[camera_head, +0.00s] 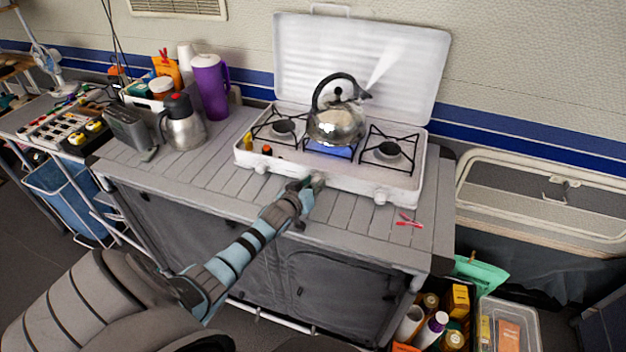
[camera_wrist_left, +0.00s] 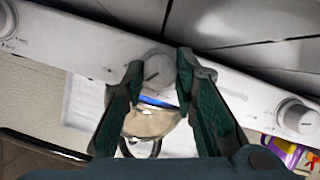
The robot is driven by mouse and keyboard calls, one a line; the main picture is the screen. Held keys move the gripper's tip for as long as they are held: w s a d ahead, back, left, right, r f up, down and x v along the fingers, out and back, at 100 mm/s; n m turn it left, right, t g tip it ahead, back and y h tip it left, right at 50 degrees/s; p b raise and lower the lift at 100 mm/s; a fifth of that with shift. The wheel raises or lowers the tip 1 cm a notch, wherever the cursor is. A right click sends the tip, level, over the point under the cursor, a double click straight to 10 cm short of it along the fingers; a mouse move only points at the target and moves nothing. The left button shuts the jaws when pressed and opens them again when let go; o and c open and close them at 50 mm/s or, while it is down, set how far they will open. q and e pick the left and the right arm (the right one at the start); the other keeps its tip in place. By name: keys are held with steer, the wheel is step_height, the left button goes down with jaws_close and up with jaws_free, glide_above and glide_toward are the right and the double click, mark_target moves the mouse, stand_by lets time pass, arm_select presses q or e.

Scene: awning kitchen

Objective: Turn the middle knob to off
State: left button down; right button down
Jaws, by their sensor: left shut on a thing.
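The white camping stove (camera_head: 408,188) stands on the slatted counter with its lid up. The middle knob (camera_wrist_left: 157,67) is a round pale knob with a short dark mark, on the stove's front panel. My left gripper (camera_head: 311,184) is at the front of the stove. In the wrist view my left gripper (camera_wrist_left: 160,66) has its two green-padded fingers on either side of the middle knob, shut on it. In the head view the gripper mostly hides that knob. A blue flame (camera_head: 330,151) burns under the steaming metal kettle (camera_head: 336,126). My right gripper is out of view.
The stove's right knob (camera_head: 380,197) and left knob (camera_head: 261,166) flank the middle one. A red clip (camera_head: 408,221) lies on the counter at right. A steel jug (camera_head: 185,128) and purple pitcher (camera_head: 211,90) stand at left. The counter before the stove is mostly clear.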

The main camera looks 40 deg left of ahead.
arm_select(q)
steer(key=shift+d+r+m, duration=0.1)
steer(key=shift+m, duration=0.2)
steer(key=shift+m+y, duration=0.3)
steer(key=shift+d+f+m+g+y+b, duration=0.1)
steer(key=shift+f+m+g+y+b, duration=0.2)
steer(key=shift+m+y+b, duration=0.45)
steer(key=shift+d+r+m+y+b, duration=0.1)
steer(key=shift+m+y+b, duration=0.5)
steer(key=shift+m, duration=0.55)
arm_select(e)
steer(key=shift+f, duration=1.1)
arm_select(q)
steer(key=c, duration=1.6)
jaws_free()
steer(key=shift+w, duration=0.1)
